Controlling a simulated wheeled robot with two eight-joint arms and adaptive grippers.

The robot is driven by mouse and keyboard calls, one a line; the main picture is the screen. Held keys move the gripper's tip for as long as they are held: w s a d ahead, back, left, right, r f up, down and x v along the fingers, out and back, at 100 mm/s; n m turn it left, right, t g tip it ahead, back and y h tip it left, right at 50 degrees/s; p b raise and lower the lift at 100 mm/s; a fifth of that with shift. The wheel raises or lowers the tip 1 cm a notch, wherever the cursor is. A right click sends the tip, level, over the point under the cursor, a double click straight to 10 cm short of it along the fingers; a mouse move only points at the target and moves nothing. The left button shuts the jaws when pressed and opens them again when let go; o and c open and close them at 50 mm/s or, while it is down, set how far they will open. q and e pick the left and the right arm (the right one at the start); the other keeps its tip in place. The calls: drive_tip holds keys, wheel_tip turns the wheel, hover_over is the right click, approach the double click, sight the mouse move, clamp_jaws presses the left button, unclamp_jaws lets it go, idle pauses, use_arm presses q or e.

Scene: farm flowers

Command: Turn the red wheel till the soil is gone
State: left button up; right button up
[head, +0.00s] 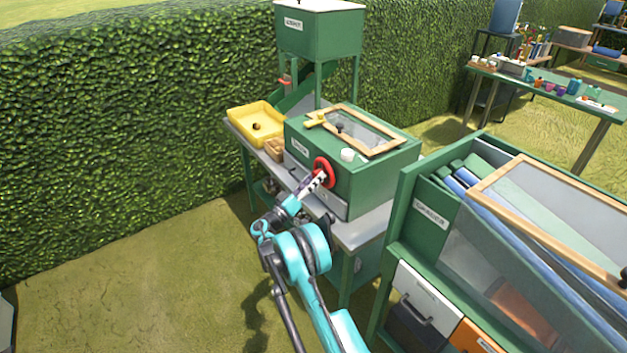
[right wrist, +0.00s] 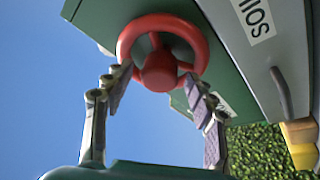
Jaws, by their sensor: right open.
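The red wheel (head: 324,172) is on the front of a green box (head: 372,180) that stands on a metal-topped table. My right gripper (head: 312,186) is right in front of the wheel. In the right wrist view the red wheel (right wrist: 162,50) shows its round hub and rim. My right gripper (right wrist: 158,88) is open there, with one finger on each side of the hub, near the lower rim. I cannot tell whether the fingers touch the wheel. The inside of the box is not clear, so no soil can be made out. My left gripper is not in view.
A yellow tray (head: 257,118) sits left of the box, below a green hopper (head: 319,30). A wood-framed lid (head: 358,131) and a white cup (head: 347,155) are on top of the box. A green cabinet (head: 432,214) stands close on the right. Grass is clear at left.

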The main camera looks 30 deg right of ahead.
drive_tip(key=shift+a, duration=0.1)
drive_tip(key=v, duration=1.2)
idle(0.7)
drive_tip(key=s+d+r+n+y, duration=0.1)
drive_tip(key=s+r+n+y, duration=0.3)
drive_tip(key=s+r+y, duration=0.6)
drive_tip(key=s+a+f+n+y, duration=0.1)
drive_tip(key=s+a+y, duration=0.4)
drive_tip(key=s+a, duration=0.3)
drive_tip(key=s+a+f+n+t+y, duration=0.1)
drive_tip(key=s+a+y, duration=0.5)
drive_tip(key=s, duration=1.1)
drive_tip(key=a+n, duration=0.1)
drive_tip(key=a, duration=0.1)
drive_tip(key=shift+a+f, duration=0.25)
drive_tip(key=shift+s, duration=0.15)
